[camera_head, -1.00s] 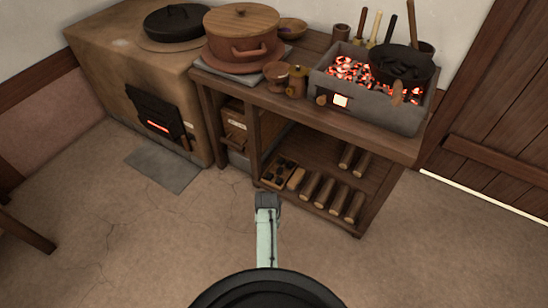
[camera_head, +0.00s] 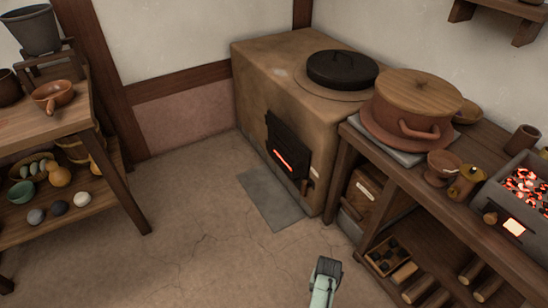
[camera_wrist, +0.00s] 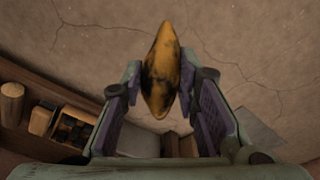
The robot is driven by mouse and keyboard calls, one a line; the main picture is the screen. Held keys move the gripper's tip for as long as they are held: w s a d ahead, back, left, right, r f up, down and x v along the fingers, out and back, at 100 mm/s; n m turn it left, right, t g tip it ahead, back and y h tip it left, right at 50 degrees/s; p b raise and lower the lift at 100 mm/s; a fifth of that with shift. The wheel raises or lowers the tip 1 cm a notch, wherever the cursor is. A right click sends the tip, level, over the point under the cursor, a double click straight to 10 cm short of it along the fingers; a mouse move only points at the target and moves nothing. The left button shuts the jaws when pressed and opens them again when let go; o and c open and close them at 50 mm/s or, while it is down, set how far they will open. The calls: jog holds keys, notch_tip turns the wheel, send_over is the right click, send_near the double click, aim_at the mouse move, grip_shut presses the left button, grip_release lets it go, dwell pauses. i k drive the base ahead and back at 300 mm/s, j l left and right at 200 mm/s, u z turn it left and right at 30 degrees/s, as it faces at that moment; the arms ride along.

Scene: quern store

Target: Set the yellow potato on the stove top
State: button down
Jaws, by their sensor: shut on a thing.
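The yellow potato (camera_wrist: 161,65), long and pointed with dark patches, is held between the two fingers of my gripper (camera_wrist: 160,88) in the wrist view. Bare cracked floor is behind it. The potato does not show in the head view, where only part of my arm shows at the bottom, in front of the stove. The stove (camera_head: 255,100) is a brown clay block against the back wall. The stove top's left and front parts are bare. A dark firebox door with a red glow is on its front.
Right of the stove, a wooden bench (camera_head: 440,205) bears a big lidded clay pot (camera_head: 415,105), small vessels and a box of glowing coals (camera_head: 525,190). A wooden shelf table (camera_head: 45,140) with bowls stands at the left. The floor between is clear around a grey slab (camera_head: 270,199).

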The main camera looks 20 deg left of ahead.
aim_at(275, 64)
jog(key=i+j+u, duration=0.2)
jog(key=i+j, duration=0.35)
jog(key=i+j+u, duration=0.15)
jog(key=i+j, duration=0.35)
jog(key=i+j+u, duration=0.2)
jog(key=i+j, duration=0.2)
jog(key=i, duration=0.25)
